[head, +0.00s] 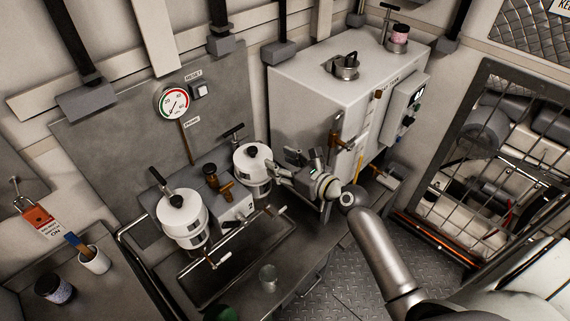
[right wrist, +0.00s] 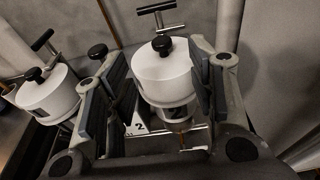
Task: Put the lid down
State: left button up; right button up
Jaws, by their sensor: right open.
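Two white canisters with round white lids and black knobs stand at the steel wall plate. The right canister's lid (head: 252,154) sits on top of its body; it also shows in the right wrist view (right wrist: 162,62). The left canister's lid (head: 181,208) is also on its body, and shows at the left of the wrist view (right wrist: 44,92). My right gripper (head: 277,172) is open beside the right canister. In the right wrist view its fingers stand apart on either side of that canister, with no clear contact visible. My left gripper is not in view.
A pale tank (head: 300,88) with a metal filler fitting (head: 345,67) and a jar (head: 398,36) on top stands behind my right arm. A railed steel tray (head: 205,275) lies below the canisters. A clear cup (head: 268,277), white mug (head: 95,261) and dark jar (head: 54,289) stand in front.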

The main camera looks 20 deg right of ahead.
jog(key=shift+s+d+r, duration=0.1)
jog(key=shift+s, duration=0.35)
jog(key=s+f+n+g+h, duration=0.1)
jog(key=s+f+n+g, duration=0.2)
jog(key=f, duration=0.7)
jog(key=s+f+n+g+h, duration=0.1)
jog(key=s+f+n+h, duration=0.2)
jog(key=f, duration=0.8)
jog(key=s+f+n+g, duration=0.4)
jog(key=s+f+n, duration=0.8)
jog(key=f, duration=0.4)
jog(key=s+f+n+g, duration=0.2)
jog(key=s+f+n, duration=0.2)
jog(key=s, duration=0.6)
jog(key=s+a+f+n+g+h, duration=0.1)
jog(key=s+f+n, duration=0.4)
jog(key=s, duration=0.5)
jog(key=s+f+n+g, duration=0.2)
jog(key=s+f+n, duration=0.3)
jog(key=s, duration=0.6)
jog(key=n, duration=0.2)
jog(key=shift+a+n+g, duration=0.2)
jog(key=shift+n+g, duration=0.1)
jog(key=shift+f, duration=0.15)
